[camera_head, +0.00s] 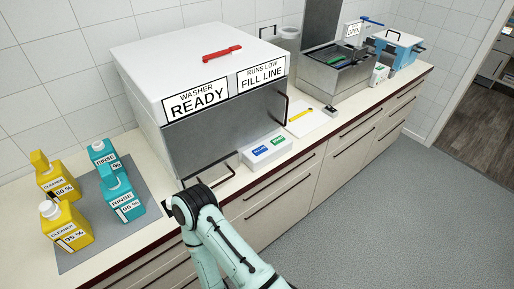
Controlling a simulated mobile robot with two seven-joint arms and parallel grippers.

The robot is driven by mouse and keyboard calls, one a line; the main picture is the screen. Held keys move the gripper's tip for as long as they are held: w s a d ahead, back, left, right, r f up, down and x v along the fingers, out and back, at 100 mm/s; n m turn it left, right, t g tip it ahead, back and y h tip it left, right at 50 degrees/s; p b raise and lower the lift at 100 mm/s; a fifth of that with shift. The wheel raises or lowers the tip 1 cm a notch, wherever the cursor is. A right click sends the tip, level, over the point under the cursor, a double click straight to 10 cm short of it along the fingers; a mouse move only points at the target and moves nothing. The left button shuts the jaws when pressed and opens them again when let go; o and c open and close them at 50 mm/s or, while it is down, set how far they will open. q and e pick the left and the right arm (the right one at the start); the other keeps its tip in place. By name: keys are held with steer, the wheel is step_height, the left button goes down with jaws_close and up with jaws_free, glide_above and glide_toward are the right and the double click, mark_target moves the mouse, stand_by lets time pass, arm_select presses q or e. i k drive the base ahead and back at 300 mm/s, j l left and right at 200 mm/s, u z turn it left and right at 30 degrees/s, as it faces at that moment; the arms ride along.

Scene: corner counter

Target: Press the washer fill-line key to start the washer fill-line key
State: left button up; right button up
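A white washer (135,62) with a grey front stands on the counter. Its labels read "WASHER READY" (197,99) and "RUNS LOW FILL LINE" (262,74). A small white key box (249,164) sits in front of it, with a blue key (260,151) and a green key (278,141); their lettering is too small to read. My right gripper (180,208) is at the counter's front edge, left of the key box and apart from it. Its fingers cannot be made out. My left gripper is out of view.
Yellow cleaner bottles (66,228) and teal rinse bottles (123,199) stand on a grey mat (75,262) at left. A dark handle (222,180) juts from the washer front. Right of the key box lie a yellow item (301,115) and a metal basin (335,78).

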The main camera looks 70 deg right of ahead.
mark_target(259, 150)
steer(key=z, duration=2.35)
